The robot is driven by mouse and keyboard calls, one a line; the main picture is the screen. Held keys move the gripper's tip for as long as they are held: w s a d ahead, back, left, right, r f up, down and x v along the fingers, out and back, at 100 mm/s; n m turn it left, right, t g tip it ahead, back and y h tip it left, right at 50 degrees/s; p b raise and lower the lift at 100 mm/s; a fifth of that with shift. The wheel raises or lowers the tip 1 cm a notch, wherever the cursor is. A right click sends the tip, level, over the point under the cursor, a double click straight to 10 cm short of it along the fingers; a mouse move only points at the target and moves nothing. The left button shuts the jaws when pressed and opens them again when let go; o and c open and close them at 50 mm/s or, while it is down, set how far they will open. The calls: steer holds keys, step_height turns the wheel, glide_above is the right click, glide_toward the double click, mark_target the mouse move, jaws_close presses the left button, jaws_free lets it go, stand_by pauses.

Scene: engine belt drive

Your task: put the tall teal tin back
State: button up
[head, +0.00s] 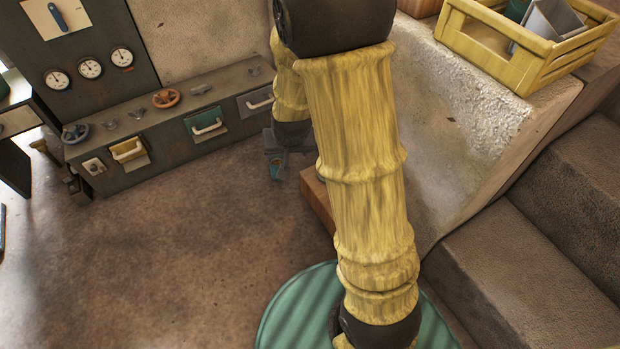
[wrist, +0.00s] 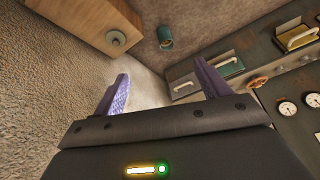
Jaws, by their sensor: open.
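A small teal tin (wrist: 165,38) shows in the wrist view, on or near the floor. It is beyond my open fingertips and apart from them, slightly right of the middle between them. In the head view a small teal patch (head: 275,172) shows just below my gripper (head: 277,155), probably the same tin. My gripper (wrist: 160,72) is open with nothing between its two purple fingers. My yellow-sleeved arm hides part of the floor and wall. A dark teal item (head: 517,9) is partly visible in the yellow crate (head: 495,62); I cannot tell whether it is a tin.
A low grey cabinet (head: 170,150) with yellow, teal and grey drawers stands along the wall, below a gauge panel (head: 90,68). Stone steps rise at right. Floor (head: 180,250) at left is clear.

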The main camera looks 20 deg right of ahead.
steer(key=s+r+n+g, duration=0.1)
steer(key=s+r, duration=0.2)
steer(key=s, duration=0.4)
steer(key=s+r+n+g, duration=0.1)
steer(key=s+r, duration=0.2)
steer(key=s, duration=0.4)
steer(key=shift+s+d+n, duration=0.25)
steer(key=shift+d+n, duration=0.05)
steer(key=shift+d, duration=0.1)
steer(key=shift+w, duration=0.1)
